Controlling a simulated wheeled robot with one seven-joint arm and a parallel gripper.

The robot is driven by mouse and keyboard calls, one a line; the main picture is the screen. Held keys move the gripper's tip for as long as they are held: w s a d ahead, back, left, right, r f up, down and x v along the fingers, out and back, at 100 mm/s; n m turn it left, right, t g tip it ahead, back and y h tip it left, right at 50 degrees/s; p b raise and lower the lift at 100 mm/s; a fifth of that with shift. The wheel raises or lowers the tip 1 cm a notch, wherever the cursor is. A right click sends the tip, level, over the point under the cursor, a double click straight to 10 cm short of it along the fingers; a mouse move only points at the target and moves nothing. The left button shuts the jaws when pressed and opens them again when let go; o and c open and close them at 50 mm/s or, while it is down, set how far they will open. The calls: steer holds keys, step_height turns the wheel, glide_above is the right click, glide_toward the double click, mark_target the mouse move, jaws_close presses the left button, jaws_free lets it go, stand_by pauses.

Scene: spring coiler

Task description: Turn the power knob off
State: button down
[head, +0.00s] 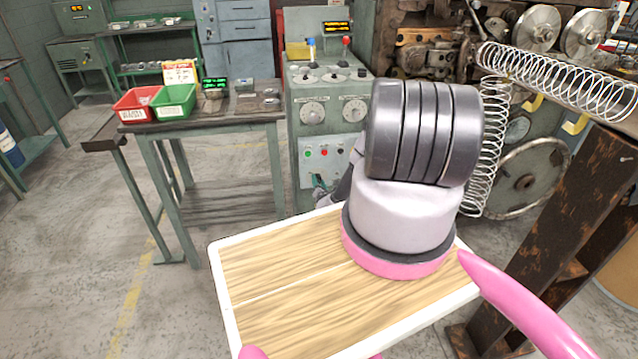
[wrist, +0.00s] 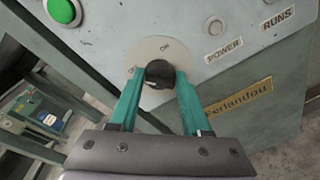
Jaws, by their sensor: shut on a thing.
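The power knob (wrist: 160,73) is a small dark round knob on a pale disc (wrist: 150,52) on the grey-green machine panel, in the upper middle of the wrist view. My gripper (wrist: 160,82) has its two teal fingers on either side of the knob and is shut on it. A small mark shows on the disc above the knob; I cannot read the knob's own setting. In the head view my gripper (head: 319,184) is small, low on the control cabinet (head: 306,90), partly behind my arm. The knob cannot be made out there.
A green button (wrist: 62,11) sits left of the knob, and POWER (wrist: 224,48) and RUNS (wrist: 277,18) labels lie to its right. In the head view a bench (head: 205,125) with red (head: 137,104) and green (head: 174,101) bins stands left. Coiled springs (head: 560,80) are at right.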

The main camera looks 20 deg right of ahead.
steer(key=shift+w+r+n, duration=0.1)
steer(key=shift+n, duration=0.4)
stand_by(0.3)
steer(key=shift+c, duration=2)
jaws_free()
steer(key=shift+a, duration=0.1)
steer(key=v, duration=1.1)
steer(key=shift+w, duration=0.2)
